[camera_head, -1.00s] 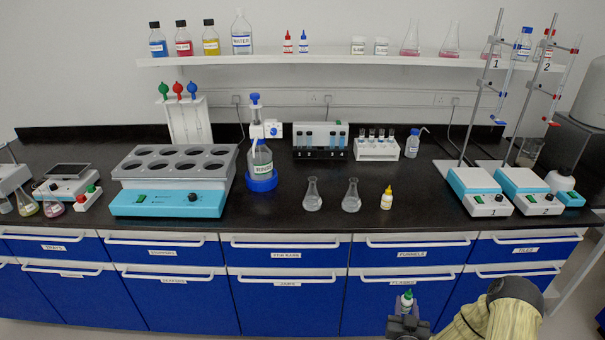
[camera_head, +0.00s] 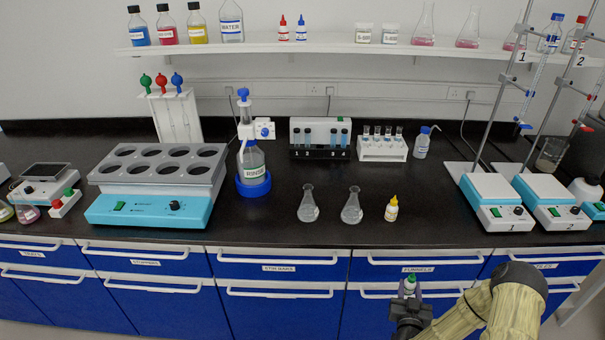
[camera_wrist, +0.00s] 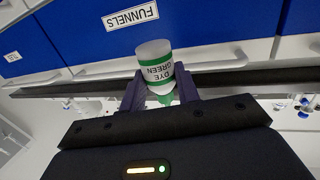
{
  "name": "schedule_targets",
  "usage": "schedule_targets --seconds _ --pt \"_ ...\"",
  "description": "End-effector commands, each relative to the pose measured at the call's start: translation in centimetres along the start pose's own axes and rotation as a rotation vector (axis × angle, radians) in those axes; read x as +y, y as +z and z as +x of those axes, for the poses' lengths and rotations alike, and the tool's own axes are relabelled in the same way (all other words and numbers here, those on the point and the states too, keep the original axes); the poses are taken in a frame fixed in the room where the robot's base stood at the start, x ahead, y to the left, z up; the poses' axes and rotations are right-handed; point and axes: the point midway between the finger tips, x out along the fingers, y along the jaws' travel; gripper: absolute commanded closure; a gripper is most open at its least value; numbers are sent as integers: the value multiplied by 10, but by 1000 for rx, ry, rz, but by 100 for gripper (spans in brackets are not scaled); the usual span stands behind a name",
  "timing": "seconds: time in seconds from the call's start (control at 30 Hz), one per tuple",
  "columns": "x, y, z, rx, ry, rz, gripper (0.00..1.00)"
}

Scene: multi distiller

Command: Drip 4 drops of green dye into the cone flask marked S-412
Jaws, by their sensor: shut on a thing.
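My gripper (camera_head: 408,297) is shut on a small white bottle with a green cap, the green dye bottle (camera_head: 410,283). It is in front of the blue drawers, below the bench top. In the wrist view the bottle (camera_wrist: 155,63) sits between the two dark fingers (camera_wrist: 160,92) and its label reads DYE GREEN. Two cone flasks stand on the bench, a left one (camera_head: 308,207) and a right one (camera_head: 352,208), both with clear contents. Any marks on them are too small to read.
A yellow-capped bottle (camera_head: 391,209) stands right of the flasks. The bench in front of the flasks is clear.

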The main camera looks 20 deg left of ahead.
Motion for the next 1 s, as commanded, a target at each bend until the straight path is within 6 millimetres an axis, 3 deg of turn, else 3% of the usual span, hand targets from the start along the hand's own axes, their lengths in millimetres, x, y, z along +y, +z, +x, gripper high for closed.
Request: schedule_targets --seconds 0.43,0.57,0.83,0.93,1.0 --pt "0 -1 0 0 0 1 81" --pt "-1 -11 0 0 -3 11 81" --pt "-13 -70 0 0 -36 99 81" --pt "-31 -100 3 -4 -77 156 81" --pt "-53 -123 6 -8 -129 203 81"
